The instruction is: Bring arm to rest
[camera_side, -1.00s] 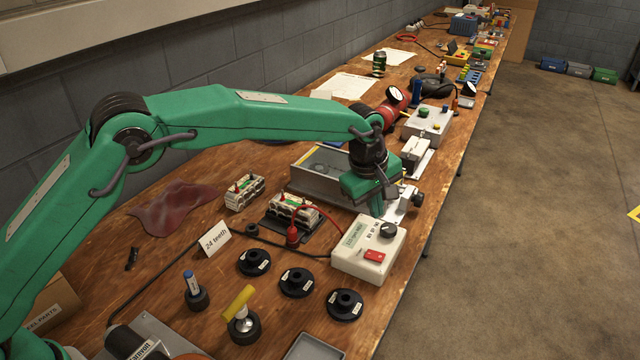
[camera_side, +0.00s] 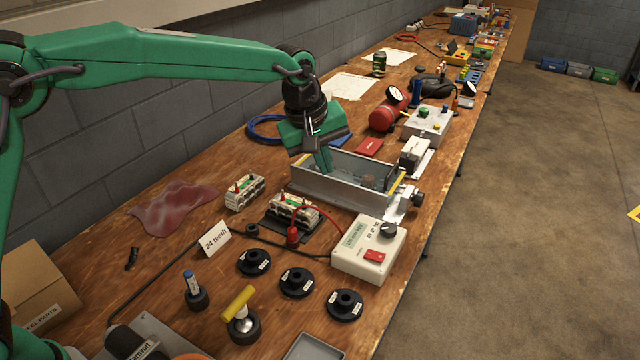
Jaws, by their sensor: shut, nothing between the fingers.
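My green arm reaches in from the left, over the bench. My gripper (camera_side: 326,168) points down at the back left part of a grey metal open-topped box (camera_side: 335,190). Its fingers are shut with nothing between them. The gripper body hides part of the bench behind the box.
In front of the box stand a white meter (camera_side: 369,250) with a red lead and a charger block (camera_side: 292,209). Black discs (camera_side: 297,282) lie nearer. A red cylinder (camera_side: 384,117) and a blue cable coil (camera_side: 262,130) lie behind. Bare wood shows at left.

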